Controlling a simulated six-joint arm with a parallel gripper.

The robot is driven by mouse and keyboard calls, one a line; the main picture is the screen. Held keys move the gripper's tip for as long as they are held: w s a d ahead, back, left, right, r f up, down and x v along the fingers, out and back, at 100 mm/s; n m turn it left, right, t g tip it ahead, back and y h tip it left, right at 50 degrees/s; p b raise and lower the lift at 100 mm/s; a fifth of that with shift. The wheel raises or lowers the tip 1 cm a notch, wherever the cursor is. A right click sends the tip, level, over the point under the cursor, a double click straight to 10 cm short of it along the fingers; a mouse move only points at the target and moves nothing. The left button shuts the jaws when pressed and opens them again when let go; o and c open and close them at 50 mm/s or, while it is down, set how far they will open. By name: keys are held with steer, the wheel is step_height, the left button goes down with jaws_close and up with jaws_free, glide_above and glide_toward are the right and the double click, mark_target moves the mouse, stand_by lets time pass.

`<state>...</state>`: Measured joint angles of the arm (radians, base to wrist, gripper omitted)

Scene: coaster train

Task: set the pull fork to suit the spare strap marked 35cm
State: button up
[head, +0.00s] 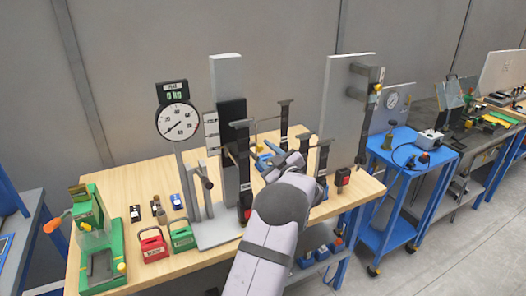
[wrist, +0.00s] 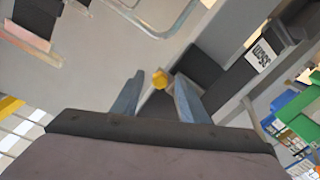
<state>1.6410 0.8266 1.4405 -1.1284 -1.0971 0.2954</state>
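My gripper (wrist: 159,85) is open in the wrist view, with a small yellow knob (wrist: 159,79) between its fingertips and a gap on each side. In the head view my gripper (head: 284,163) is low among dark upright posts, and the knob is hidden. A white label (wrist: 262,53) on a dark bar in the wrist view is upside down and seems to read 35cm. Straps on the dark posts (head: 284,118) carry labels too small to read. A tall grey column (head: 226,75) stands beside the dial gauge (head: 178,121); I cannot tell which part is the pull fork.
The wooden bench (head: 150,182) holds a green press (head: 100,240), a red box (head: 153,246) and a green box (head: 181,236). The gauge display (head: 172,91) reads 0 kg. A grey panel (head: 345,110) stands at the right rear. A blue cart (head: 410,150) is beyond.

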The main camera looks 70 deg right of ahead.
jaws_close()
step_height(320, 180, up, 11)
steer(key=p, duration=0.4)
steer(key=shift+f+p, duration=0.15)
steer(key=shift+p, duration=0.15)
jaws_free()
steer(key=shift+f, duration=0.1)
steer(key=b+v, duration=0.4)
steer(key=v, duration=0.3)
